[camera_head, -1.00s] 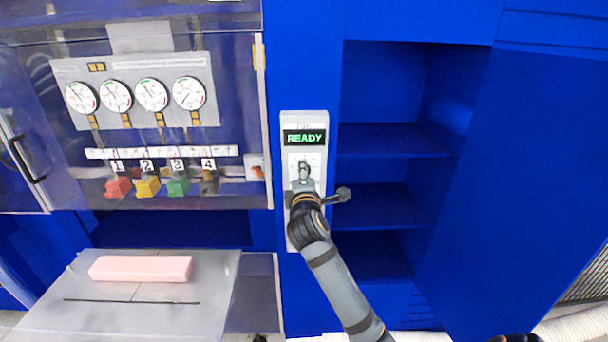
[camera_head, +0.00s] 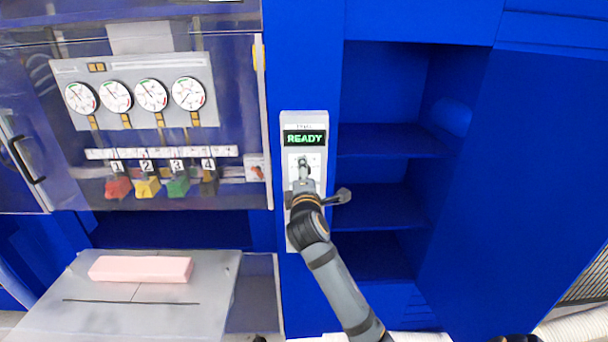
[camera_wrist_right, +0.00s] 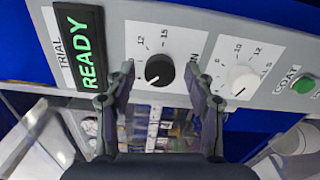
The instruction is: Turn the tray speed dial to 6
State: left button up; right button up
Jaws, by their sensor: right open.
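The control panel (camera_head: 318,160) is a pale upright strip with a green READY display (camera_head: 304,138). In the right wrist view a black dial (camera_wrist_right: 159,70) and a white dial (camera_wrist_right: 241,80) sit on it. The black dial's white mark points to the picture's lower left. The names under the dials are mostly hidden, so I cannot tell which is tray speed. My right gripper (camera_wrist_right: 161,74) is open, its fingers on either side of the black dial; contact is not clear. In the head view my right gripper (camera_head: 303,176) covers the dials. My left gripper is not in view.
A green button (camera_wrist_right: 303,86) marked COAT lies beyond the white dial. Left of the panel are gauges (camera_head: 134,95) and coloured valve handles (camera_head: 147,187). A pink foam block (camera_head: 141,268) lies on a tray (camera_head: 110,318). Open blue shelves (camera_head: 384,140) stand on the right.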

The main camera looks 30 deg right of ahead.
jog(key=v, duration=0.7)
jog(key=shift+s, duration=0.1)
jog(key=shift+a, duration=0.1)
